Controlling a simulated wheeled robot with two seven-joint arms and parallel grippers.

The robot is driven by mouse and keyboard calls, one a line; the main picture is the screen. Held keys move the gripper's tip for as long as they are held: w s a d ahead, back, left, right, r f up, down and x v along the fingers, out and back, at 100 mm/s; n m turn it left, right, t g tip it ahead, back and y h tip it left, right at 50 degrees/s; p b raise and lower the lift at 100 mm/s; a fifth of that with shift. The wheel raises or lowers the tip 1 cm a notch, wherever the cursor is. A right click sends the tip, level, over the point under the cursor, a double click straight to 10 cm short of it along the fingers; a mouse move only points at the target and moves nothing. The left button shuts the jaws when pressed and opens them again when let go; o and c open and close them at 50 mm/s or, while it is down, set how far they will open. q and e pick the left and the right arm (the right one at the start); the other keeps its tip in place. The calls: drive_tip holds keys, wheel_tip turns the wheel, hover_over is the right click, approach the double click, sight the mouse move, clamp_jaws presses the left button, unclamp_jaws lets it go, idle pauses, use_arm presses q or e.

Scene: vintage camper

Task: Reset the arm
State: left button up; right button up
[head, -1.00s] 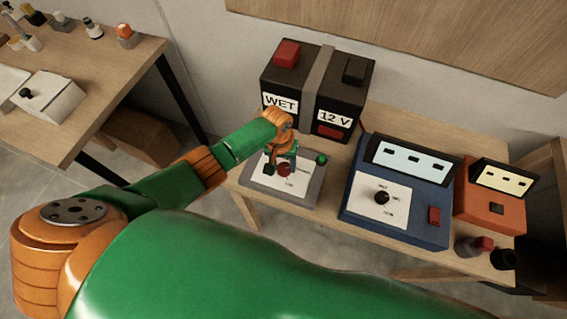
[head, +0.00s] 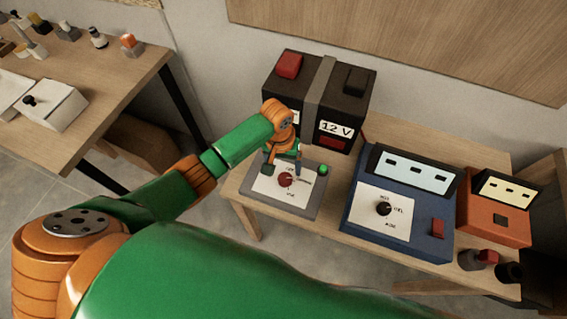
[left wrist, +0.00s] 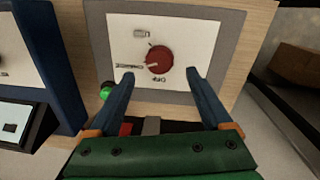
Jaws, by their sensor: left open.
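My left gripper (head: 284,168) is open and empty above a grey switch box with a white panel (head: 309,198). The box has a red round knob (head: 286,180) and a green button (head: 323,169). In the left wrist view my fingertips (left wrist: 160,77) point toward the red knob (left wrist: 159,60), with a finger at either side below it in the picture and neither touching it. The knob's pointer is toward the panel's "CHARGE" mark. The green button (left wrist: 105,93) shows left of the fingers. My right gripper is not in view.
A black 12 V battery (head: 345,110) stands right behind the gripper. A blue meter box (head: 437,228) and an orange meter box (head: 495,224) stand to the right on the wooden bench. Another table (head: 120,82) is at the far left, with floor between.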

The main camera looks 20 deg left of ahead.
use_arm(q)
wheel_tip(320, 180, up, 2)
drive_tip(key=shift+a+r, duration=0.1)
drive_tip(key=shift+r, duration=0.1)
